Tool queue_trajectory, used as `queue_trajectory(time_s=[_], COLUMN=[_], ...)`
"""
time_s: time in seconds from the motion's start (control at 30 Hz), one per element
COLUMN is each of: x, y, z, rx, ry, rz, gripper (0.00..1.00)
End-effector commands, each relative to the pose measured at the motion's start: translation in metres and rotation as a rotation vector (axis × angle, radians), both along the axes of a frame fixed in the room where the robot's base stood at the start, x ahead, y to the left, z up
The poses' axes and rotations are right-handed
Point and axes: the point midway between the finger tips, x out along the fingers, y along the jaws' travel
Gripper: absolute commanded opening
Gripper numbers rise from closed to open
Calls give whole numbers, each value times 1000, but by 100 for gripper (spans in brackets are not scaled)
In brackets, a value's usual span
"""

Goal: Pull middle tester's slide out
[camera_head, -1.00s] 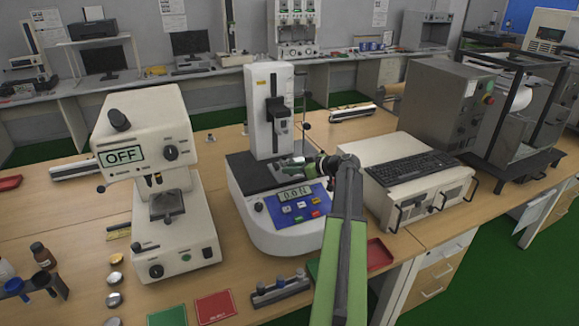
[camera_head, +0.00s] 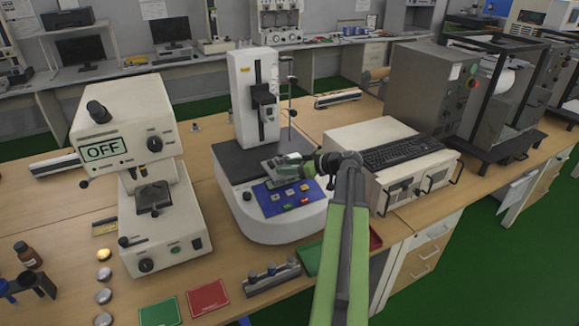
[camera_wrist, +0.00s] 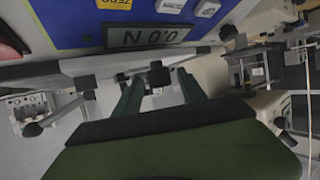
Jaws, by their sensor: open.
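The middle tester (camera_head: 240,218) has a white column, a dark base top and a blue control panel (camera_head: 258,198). A dark carriage (camera_head: 263,101) sits on the column front. My gripper (camera_head: 285,162) is over the back part of the panel and hides the display in the head view. In the wrist view my gripper (camera_wrist: 158,78) has its two green fingers apart. A small dark knob (camera_wrist: 158,72) appears between the fingertips, with no clear contact. A grey bar (camera_wrist: 105,62) runs behind it, near the inverted "0.0 N" display (camera_wrist: 155,37). I cannot tell which part is the slide.
A white tester reading OFF (camera_head: 103,150) stands at left. A white box with a keyboard (camera_head: 405,153) stands close at right. Green (camera_head: 158,313) and red (camera_head: 208,298) mats and a small rack (camera_head: 271,280) lie in front.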

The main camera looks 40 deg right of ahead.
Motion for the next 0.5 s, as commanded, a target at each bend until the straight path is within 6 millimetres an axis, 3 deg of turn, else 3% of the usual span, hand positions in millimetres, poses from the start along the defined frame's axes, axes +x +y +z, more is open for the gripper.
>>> queue_trajectory(time_s=[0.23,0.5], x=[-12,-75], y=[-4,-21], z=[8,38], rx=[0,1], ry=[0,0], rz=[-3,-4], gripper=[49,49])
